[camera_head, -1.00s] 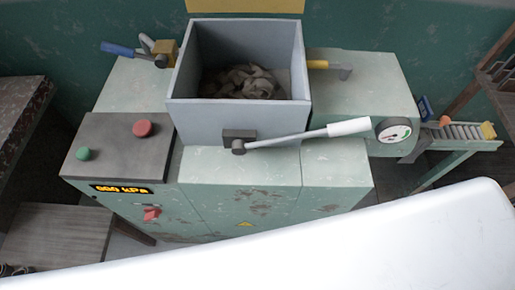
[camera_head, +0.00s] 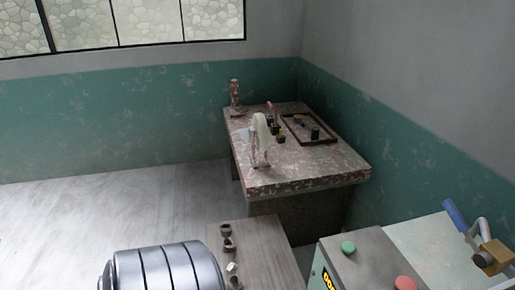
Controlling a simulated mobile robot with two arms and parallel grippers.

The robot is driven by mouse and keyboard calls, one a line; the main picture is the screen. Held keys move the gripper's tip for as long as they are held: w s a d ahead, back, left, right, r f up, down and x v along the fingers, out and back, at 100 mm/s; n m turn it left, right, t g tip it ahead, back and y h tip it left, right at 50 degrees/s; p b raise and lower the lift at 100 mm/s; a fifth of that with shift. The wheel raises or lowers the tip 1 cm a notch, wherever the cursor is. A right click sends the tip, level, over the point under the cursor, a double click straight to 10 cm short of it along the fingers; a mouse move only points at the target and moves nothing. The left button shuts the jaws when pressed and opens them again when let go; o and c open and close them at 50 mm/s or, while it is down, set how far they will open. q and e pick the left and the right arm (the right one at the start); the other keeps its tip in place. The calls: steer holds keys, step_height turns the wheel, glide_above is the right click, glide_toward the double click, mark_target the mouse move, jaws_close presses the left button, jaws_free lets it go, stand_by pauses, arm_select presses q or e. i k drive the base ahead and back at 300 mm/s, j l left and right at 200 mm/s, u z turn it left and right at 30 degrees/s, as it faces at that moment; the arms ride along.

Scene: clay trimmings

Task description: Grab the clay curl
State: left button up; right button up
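I cannot pick out a clay curl for certain. Several small grey-brown pieces lie in a row along a low wooden bench (camera_head: 262,248) at the bottom centre, among them one dark piece (camera_head: 226,230) and a paler one (camera_head: 232,267). They are too small to identify clearly. A pale, arched object (camera_head: 261,138) stands near the front left of a mottled red-grey table (camera_head: 310,165); what it is, I cannot tell.
A dark tray (camera_head: 310,128) with small items and a reddish upright object (camera_head: 235,92) are on the table. A green machine with a grey panel (camera_head: 366,262), green button (camera_head: 348,247) and red button (camera_head: 405,283) stands at lower right. The pale floor (camera_head: 110,215) at left is clear.

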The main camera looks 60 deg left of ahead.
mark_target(226, 240)
steer(key=u, duration=2.25)
